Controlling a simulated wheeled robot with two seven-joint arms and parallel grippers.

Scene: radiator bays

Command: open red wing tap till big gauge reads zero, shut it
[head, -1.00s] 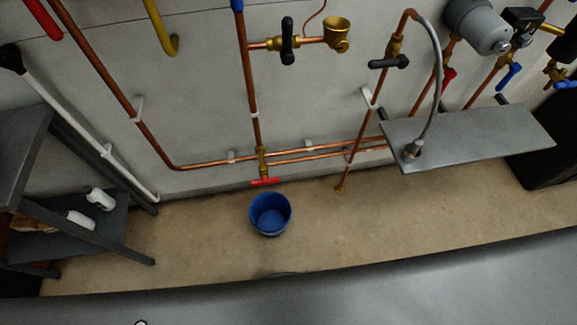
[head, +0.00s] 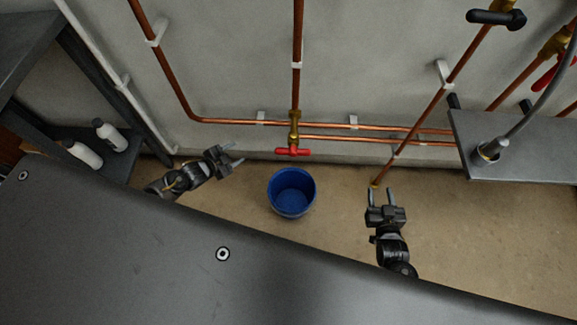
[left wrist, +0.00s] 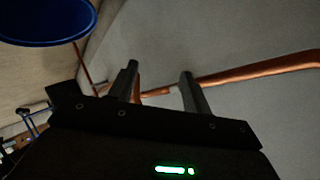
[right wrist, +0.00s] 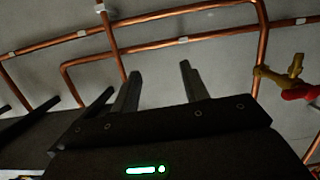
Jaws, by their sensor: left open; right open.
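The red wing tap (head: 293,151) sits below a brass fitting (head: 294,128) at the foot of a vertical copper pipe, low on the wall. A blue bucket (head: 291,193) stands on the floor just in front of it. My left gripper (head: 234,154) is open and empty, left of the tap and apart from it. My right gripper (head: 380,193) is open and empty, right of the bucket. The left wrist view shows the bucket (left wrist: 45,22) at upper left. The right wrist view shows a red-handled brass valve (right wrist: 290,75); I cannot tell which. No big gauge is in view.
A grey shelf (head: 525,145) with a hose fitting juts out at right. Copper pipes (head: 225,121) run along the wall. A dark rack (head: 100,100) with white bottles (head: 110,134) stands at left. Floor (head: 345,205) around the bucket is clear.

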